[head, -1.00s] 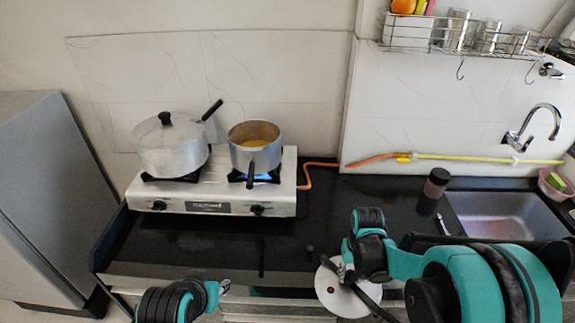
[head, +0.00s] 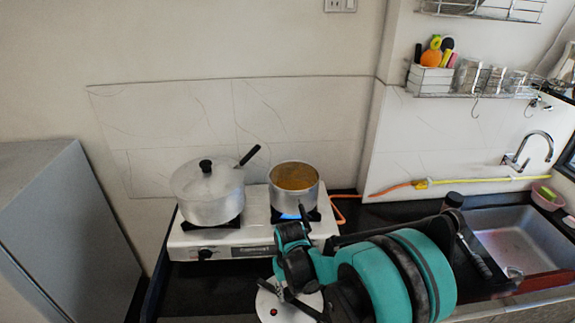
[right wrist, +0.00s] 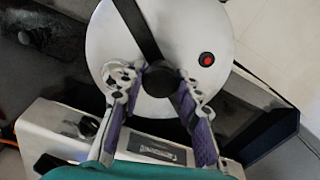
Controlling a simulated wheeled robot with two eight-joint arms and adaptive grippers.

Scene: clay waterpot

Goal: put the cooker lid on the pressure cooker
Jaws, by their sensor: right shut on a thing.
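The pressure cooker (head: 293,203) is an open silver pot with orange-yellow contents. It stands on the right burner in the head view, above a blue flame. The cooker lid (head: 264,302) is a round silver disc with a black bar and a red button, low in the head view. It also shows large in the right wrist view (right wrist: 205,30). My right gripper (right wrist: 158,78) is shut on the lid's black knob, with a finger on either side. In the head view the lid is nearer me than the cooker and apart from it. My left gripper is out of view.
A lidded silver pot (head: 207,205) stands on the left burner of the stove (head: 215,243), its black handle pointing up right. A dark jar (head: 453,200) and the sink (head: 515,235) are at the right. A grey cabinet (head: 60,215) is at the left.

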